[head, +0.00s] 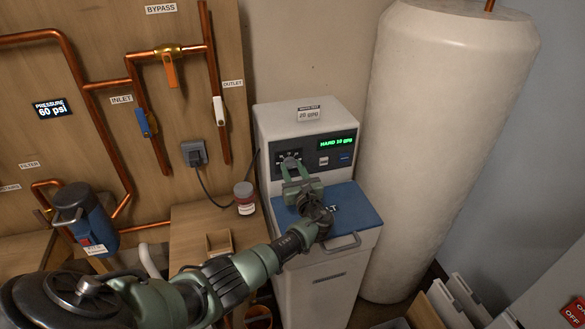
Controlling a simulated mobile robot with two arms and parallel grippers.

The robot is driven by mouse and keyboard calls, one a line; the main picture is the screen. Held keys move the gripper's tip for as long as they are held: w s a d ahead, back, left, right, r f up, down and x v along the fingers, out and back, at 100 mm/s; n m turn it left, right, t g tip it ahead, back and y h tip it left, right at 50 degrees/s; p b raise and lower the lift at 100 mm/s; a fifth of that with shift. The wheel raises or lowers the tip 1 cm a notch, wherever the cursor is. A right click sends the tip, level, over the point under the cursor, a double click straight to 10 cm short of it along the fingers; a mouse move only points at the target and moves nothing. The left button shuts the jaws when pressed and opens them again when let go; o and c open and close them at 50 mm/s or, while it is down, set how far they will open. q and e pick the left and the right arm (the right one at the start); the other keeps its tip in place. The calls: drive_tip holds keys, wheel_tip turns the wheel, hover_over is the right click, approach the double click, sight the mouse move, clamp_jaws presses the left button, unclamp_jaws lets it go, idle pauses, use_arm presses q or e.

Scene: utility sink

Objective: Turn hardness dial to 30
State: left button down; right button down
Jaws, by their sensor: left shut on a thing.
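The hardness dial (289,161) is on the dark control panel of the white softener unit (275,124), at its left side. My left gripper (291,168) is at the dial and shut on it, and hides much of it. The green display (337,142) on the panel appears to read "HARD 10 gpg". A label on top of the unit (308,113) appears to read "20 gpg". My right gripper is not in view.
A blue lid (368,208) with a handle is below the panel. A large white tank (440,130) stands close on the right. Copper pipes with valves run along the wooden wall at left. A small jar (245,199) stands beside the unit.

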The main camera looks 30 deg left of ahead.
use_arm(q)
drive_tip(key=shift+s+d+f, duration=0.1)
drive_tip(key=shift+f, duration=0.25)
drive_tip(key=c, duration=1.1)
unclamp_jaws()
drive_tip(key=shift+o, duration=0.8)
drive_tip(key=shift+r, duration=0.2)
drive_tip(key=v, duration=0.7)
drive_tip(key=shift+s+d+b, duration=0.25)
drive_tip(key=shift+d+b, duration=0.05)
drive_tip(key=shift+f, duration=0.1)
